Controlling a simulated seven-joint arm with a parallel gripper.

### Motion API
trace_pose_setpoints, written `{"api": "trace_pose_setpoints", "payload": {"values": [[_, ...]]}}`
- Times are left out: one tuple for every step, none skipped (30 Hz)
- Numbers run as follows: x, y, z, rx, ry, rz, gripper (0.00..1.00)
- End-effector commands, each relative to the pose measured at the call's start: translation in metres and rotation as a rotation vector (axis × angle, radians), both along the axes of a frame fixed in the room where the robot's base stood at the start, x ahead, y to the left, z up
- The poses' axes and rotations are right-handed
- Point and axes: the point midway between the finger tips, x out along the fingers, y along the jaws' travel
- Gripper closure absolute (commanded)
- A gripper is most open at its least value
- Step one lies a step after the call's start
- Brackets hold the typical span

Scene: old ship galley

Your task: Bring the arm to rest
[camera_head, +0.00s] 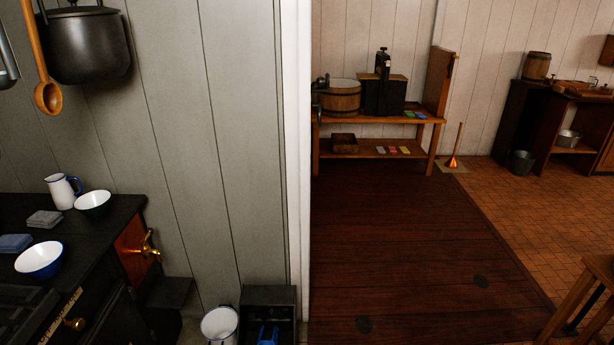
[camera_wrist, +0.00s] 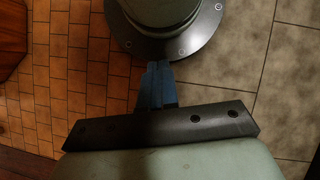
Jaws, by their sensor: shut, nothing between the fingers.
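My gripper (camera_wrist: 159,70) shows in the wrist view, its two blue-grey fingers together with nothing between them. It points toward a round dark flange with a pale column on it, which looks like part of my own body. I cannot tell how far apart the fingertips and the flange are. The arm and gripper are not seen in the head view.
In the head view, a dark stove top (camera_head: 112,212) at the left bears white bowls (camera_head: 93,203) and a jug (camera_head: 61,192). A pot (camera_head: 87,45) hangs above. A wooden bench (camera_head: 431,118) stands at the back. The dark plank floor (camera_head: 420,250) is clear.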

Motion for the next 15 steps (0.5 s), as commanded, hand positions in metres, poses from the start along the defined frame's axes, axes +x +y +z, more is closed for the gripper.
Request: {"api": "trace_pose_setpoints", "payload": {"values": [[-0.005,-0.01,-0.002,-0.003,0.012,-0.036,1.0],[-0.007,-0.015,-0.003,-0.004,0.017,-0.055,1.0],[-0.009,-0.021,-0.005,-0.007,0.024,-0.079,1.0],[-0.012,-0.025,-0.006,-0.007,0.029,-0.099,1.0],[-0.014,-0.03,-0.007,-0.008,0.034,-0.116,1.0],[-0.016,-0.035,-0.009,-0.009,0.04,-0.14,1.0],[-0.018,-0.039,-0.009,-0.009,0.044,-0.158,1.0],[-0.019,-0.043,-0.01,-0.009,0.047,-0.175,1.0],[-0.021,-0.047,-0.011,-0.01,0.051,-0.195,1.0],[-0.021,-0.05,-0.011,-0.009,0.052,-0.209,1.0],[-0.022,-0.053,-0.011,-0.01,0.054,-0.222,1.0],[-0.022,-0.056,-0.011,-0.009,0.054,-0.239,1.0],[-0.022,-0.058,-0.011,-0.009,0.055,-0.25,1.0],[-0.022,-0.06,-0.011,-0.009,0.054,-0.259,1.0],[-0.022,-0.062,-0.011,-0.009,0.055,-0.27,1.0]]}}
